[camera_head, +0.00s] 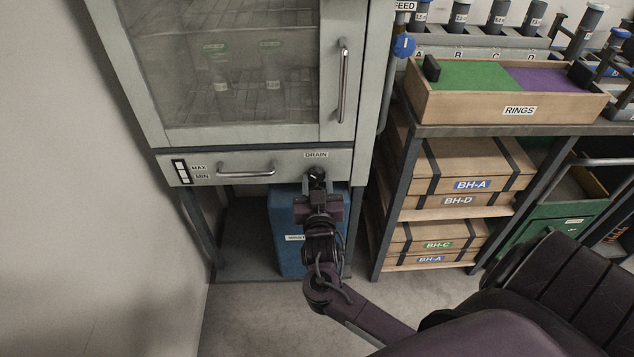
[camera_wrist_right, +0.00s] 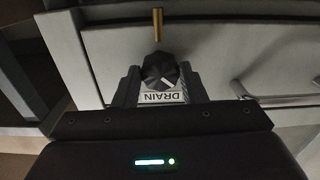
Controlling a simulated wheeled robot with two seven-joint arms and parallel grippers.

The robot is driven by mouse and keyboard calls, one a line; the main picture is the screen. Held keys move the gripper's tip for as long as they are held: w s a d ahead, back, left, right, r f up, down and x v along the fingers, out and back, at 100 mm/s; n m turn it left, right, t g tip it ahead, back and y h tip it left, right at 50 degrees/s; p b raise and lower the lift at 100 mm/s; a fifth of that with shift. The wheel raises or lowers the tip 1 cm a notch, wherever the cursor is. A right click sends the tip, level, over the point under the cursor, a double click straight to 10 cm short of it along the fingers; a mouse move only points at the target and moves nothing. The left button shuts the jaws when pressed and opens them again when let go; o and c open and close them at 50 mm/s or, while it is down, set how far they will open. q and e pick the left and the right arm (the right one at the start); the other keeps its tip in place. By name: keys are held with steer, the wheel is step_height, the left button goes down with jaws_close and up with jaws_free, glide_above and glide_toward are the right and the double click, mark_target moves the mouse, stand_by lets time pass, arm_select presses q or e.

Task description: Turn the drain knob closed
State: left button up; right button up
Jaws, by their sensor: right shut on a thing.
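The black drain knob (camera_head: 317,173) sits on the lower panel of the grey cabinet, just under the DRAIN label (camera_head: 316,155). My right gripper (camera_head: 317,186) reaches up to it from below and hides part of it in the head view. In the right wrist view the faceted dark knob (camera_wrist_right: 159,70) lies between the two fingers of my right gripper (camera_wrist_right: 159,84), which is shut on it. A pale pointer mark on the knob runs diagonally there. A brass-coloured pin or spout (camera_wrist_right: 157,24) shows beyond the knob. My left gripper is not in view.
A drawer-style handle (camera_head: 246,170) and a MAX/MIN gauge (camera_head: 181,172) are left of the knob. A blue waste container (camera_head: 284,232) stands below the cabinet. A shelf with a RINGS tray (camera_head: 518,111) and wooden boxes is on the right.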

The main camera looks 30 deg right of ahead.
steer(key=shift+m, duration=1)
steer(key=m, duration=0.3)
steer(key=shift+m, duration=2.1)
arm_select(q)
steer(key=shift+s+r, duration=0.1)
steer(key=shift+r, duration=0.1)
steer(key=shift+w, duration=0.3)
arm_select(e)
steer(key=o, duration=1)
